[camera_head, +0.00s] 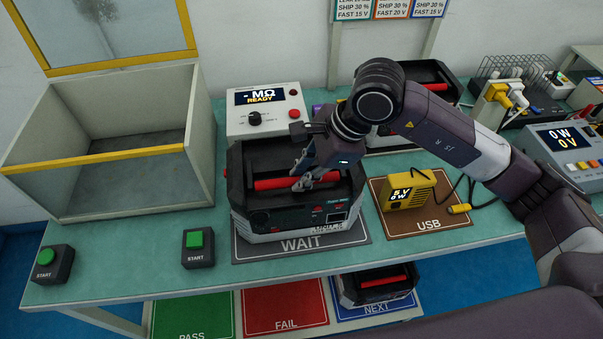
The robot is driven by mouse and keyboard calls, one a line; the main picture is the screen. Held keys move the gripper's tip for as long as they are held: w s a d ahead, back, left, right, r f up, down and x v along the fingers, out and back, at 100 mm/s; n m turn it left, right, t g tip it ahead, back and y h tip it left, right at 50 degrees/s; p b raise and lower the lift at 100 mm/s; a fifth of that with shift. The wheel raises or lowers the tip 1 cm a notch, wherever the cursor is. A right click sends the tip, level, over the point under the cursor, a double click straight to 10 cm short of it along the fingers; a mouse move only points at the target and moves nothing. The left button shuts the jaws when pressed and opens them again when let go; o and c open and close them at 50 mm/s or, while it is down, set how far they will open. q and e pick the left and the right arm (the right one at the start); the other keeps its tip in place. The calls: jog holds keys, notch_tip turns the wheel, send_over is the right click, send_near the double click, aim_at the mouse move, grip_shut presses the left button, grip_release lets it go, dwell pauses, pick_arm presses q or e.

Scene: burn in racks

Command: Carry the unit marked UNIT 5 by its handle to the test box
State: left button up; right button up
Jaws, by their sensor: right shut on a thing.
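A black and grey unit (262,222) with a red handle sits upright on or just over the grey WAIT mat (287,249). Its small label is too blurred to read for certain. My right gripper (305,183) reaches in from the right and is shut on the red handle, right of its middle. The grey test box (185,168) stands at the left, with a yellow strip along its front edge. Its yellow-framed clear lid (120,68) is raised and its inside is empty. My left gripper is out of view.
A white READY meter (268,97) stands behind the unit. Two START buttons (198,248) (52,264) sit along the front edge. A yellow USB tester (408,192) is at the right. Another unit (377,284) lies below on the NEXT mat.

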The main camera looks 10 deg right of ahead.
aim_at(291, 178)
jog(key=shift+w+r, duration=0.1)
jog(key=shift+r, duration=0.05)
jog(key=shift+w+r+m+g, duration=0.35)
jog(key=shift+r+g, duration=0.3)
jog(key=shift+g, duration=0.65)
jog(key=shift+w+r+m+g+b, duration=0.25)
jog(key=shift+w+r+g, duration=0.2)
jog(key=shift+g, duration=0.55)
jog(key=shift+w+r+m+g+b, duration=0.1)
jog(key=shift+w+r+g+b, duration=0.3)
jog(key=shift+g, duration=0.6)
